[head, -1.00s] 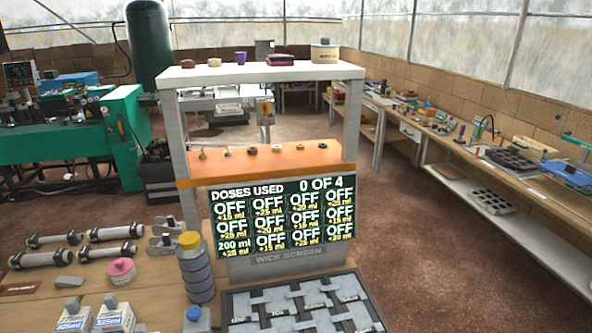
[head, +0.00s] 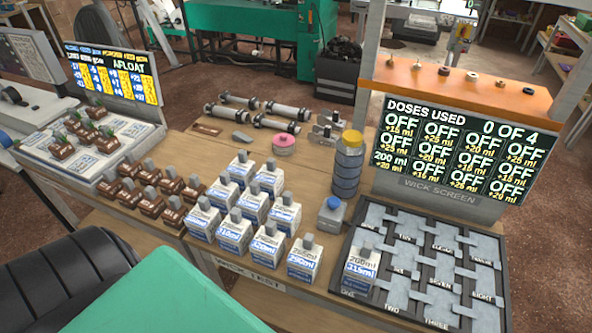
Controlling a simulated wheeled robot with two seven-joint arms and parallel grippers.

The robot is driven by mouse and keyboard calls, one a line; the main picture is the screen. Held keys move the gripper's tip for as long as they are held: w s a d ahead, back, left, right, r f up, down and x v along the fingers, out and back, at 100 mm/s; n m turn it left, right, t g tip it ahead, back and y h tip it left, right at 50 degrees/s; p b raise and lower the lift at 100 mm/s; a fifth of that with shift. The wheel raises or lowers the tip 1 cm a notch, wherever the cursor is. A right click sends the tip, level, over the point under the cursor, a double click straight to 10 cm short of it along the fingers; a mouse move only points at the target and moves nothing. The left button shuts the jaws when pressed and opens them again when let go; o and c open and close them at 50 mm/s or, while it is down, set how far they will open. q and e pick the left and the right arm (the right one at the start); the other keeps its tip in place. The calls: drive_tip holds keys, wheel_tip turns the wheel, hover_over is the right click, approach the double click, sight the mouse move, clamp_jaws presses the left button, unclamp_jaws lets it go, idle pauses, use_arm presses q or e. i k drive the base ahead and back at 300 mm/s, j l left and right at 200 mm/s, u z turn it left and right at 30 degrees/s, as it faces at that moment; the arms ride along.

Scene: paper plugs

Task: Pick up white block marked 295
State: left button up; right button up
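Several white blocks with grey tops and blue print stand in a group on the wooden table in the head view. The front right block (head: 305,259) of this group has a number in the 200s, but I cannot read it surely as 295. Another white block (head: 362,268) stands apart on the dark board, with print like 200ml above 315ml. The labels of the other white blocks (head: 266,243) are too small to read surely, so I cannot tell which is marked 295. Neither gripper is in view.
Brown blocks (head: 151,202) stand left of the white ones. A blue-capped bottle (head: 331,216) and a yellow-capped stacked cylinder (head: 347,167) stand to their right. The dark board (head: 408,222) with grey strips lies below the wick screen (head: 449,147). Metal cylinders (head: 277,123) lie behind.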

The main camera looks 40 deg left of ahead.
sight(268, 247)
drive_tip(key=u, duration=1.35)
